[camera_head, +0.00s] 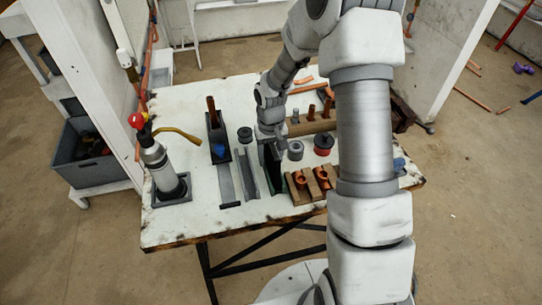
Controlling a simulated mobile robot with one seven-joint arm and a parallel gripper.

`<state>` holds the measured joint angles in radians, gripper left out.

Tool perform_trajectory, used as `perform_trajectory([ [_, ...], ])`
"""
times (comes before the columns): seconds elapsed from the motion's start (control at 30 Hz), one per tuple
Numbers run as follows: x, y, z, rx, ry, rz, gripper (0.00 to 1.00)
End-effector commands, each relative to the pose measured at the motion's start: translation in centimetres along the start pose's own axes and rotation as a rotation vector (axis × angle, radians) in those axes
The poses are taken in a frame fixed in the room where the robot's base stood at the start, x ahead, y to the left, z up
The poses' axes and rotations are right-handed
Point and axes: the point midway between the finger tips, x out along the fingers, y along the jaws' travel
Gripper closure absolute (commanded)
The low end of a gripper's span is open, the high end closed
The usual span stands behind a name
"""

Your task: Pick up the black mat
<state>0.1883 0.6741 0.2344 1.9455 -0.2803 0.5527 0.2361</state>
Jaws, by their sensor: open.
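A dark, nearly black flat piece (275,180), which looks like the black mat, is on the white worktable (215,93), near its middle. It shows as a narrow dark shape with a greenish lower part; whether it lies flat or stands on edge I cannot tell. My gripper (269,143) is directly above its far end, pointing down, close to it or touching. The jaws are open, but the fingertips are small and partly hidden, so contact is unclear.
Grey metal channels (248,174) lie just left of the dark piece. A wooden block with copper fittings (309,184) is close on its right. A gas torch (158,165) stands at the left.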

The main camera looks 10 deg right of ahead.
Motion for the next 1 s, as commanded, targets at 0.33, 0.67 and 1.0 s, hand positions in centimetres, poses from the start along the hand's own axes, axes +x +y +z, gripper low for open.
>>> perform_trajectory([
  [0.33,0.0,0.0,0.0,0.000,0.000,0.000,1.00],
  [0.67,-0.1,0.0,0.0,0.000,0.000,0.000,1.00],
  [1.0,-1.4,0.0,-0.1,0.002,0.002,0.000,1.00],
])
